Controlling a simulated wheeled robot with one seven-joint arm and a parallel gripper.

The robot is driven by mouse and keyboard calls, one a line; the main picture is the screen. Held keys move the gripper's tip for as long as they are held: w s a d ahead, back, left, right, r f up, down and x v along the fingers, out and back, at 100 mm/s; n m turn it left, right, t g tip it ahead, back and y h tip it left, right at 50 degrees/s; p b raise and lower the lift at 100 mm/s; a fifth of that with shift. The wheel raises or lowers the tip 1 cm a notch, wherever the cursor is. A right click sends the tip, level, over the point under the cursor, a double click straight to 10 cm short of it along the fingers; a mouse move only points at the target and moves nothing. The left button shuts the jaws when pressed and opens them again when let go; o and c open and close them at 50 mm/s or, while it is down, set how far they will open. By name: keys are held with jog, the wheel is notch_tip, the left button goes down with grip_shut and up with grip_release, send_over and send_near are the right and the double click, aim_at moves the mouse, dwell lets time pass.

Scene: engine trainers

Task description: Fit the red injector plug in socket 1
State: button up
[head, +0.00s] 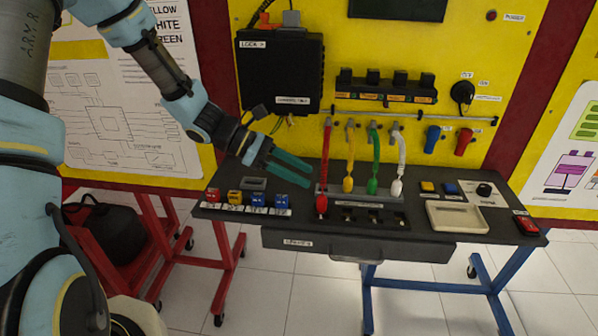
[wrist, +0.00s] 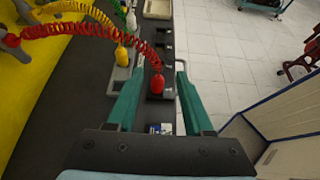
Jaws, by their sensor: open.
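The red injector plug (head: 321,205) is at the left end of the black socket strip (head: 403,222), forward of the grey rack. Its coiled red lead rises to the rail. It looks upright; whether it is fully seated cannot be told. In the wrist view the red plug (wrist: 156,84) appears between and below the teal fingers, apart from both. My gripper (head: 309,176) is open and empty, above the bench's left part, left of and higher than the plug. Its fingers also frame the wrist view (wrist: 159,72). The socket under the plug is hidden.
Yellow (head: 348,184), green (head: 372,186) and white (head: 397,187) plugs stand in the grey rack (head: 327,191) behind the strip, their leads hanging from the rail. Small coloured connectors (head: 235,198) line the left. A beige tray (head: 457,217) is at right.

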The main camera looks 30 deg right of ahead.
jog(key=o, duration=0.4)
jog(key=shift+b+v, duration=1.5)
jog(key=shift+v, duration=3.9)
jog(key=shift+f, duration=0.1)
jog(key=a+f+m+t+y, duration=0.1)
jog(key=a+m+t+y, duration=0.2)
jog(key=a, duration=0.7)
jog(key=a+m+t+y, duration=0.3)
jog(key=a+m, duration=0.1)
jog(key=a, duration=0.5)
jog(key=a+f+m+t+y, duration=0.1)
jog(key=a+m+t+y, duration=0.2)
jog(key=a, duration=0.7)
jog(key=shift+s+a+f+m, duration=0.1)
jog(key=shift+a+f+m, duration=0.2)
jog(key=shift+m, duration=0.4)
